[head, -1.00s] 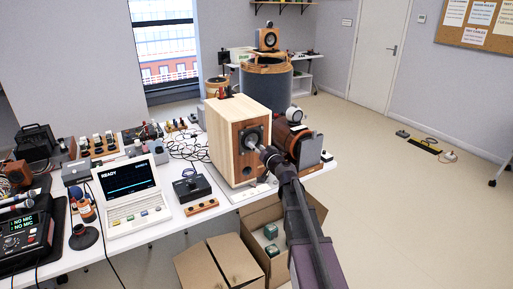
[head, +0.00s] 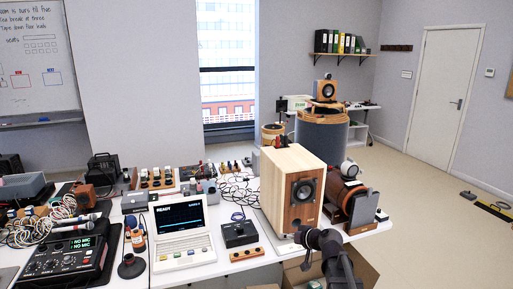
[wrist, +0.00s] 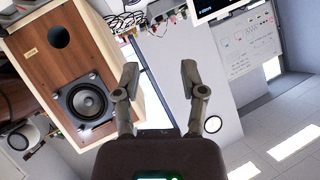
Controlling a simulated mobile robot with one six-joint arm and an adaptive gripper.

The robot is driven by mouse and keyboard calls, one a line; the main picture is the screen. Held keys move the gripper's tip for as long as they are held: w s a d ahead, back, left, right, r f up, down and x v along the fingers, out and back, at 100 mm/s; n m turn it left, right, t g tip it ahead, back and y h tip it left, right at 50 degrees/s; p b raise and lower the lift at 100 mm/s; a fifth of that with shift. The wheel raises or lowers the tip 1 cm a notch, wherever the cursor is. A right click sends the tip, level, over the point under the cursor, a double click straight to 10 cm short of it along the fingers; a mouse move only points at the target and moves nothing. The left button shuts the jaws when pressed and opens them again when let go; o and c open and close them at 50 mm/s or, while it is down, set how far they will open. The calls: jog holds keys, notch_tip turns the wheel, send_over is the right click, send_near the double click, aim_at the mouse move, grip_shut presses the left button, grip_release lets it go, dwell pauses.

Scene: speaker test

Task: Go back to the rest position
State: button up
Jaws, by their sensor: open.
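My gripper shows in the wrist view (wrist: 158,85) with its two fingers spread apart and nothing between them. In the head view my gripper (head: 312,236) is at the lower right of the middle, in front of the wooden speaker (head: 280,195). The speaker stands upright on the table. It also shows at the left of the wrist view (wrist: 45,65), tilted in the picture, beside my left finger. I cannot tell the exact gap between finger and speaker.
A laptop reading READY (head: 181,232), a black box (head: 238,233) and an audio unit (head: 62,260) stand on the white table. A brown cylindrical device (head: 345,196) is right of the speaker. A cardboard box (head: 364,270) is below the table edge.

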jog(key=s+d+f+m+g+h, duration=0.1)
jog(key=s+d+f+g+h, duration=0.1)
jog(key=s, duration=0.5)
jog(key=s+d+f+m+g+h+p, duration=0.1)
jog(key=s+f+g+h, duration=0.2)
jog(key=s, duration=0.5)
jog(key=s+d+f+m+g+h+p, duration=0.1)
jog(key=s+d+f+g+h, duration=0.1)
jog(key=s, duration=0.5)
jog(key=g+h, duration=0.1)
jog(key=g, duration=0.1)
jog(key=shift+s+d+f+g, duration=0.15)
jog(key=shift+s+d+g, duration=0.05)
jog(key=shift+d+g, duration=0.1)
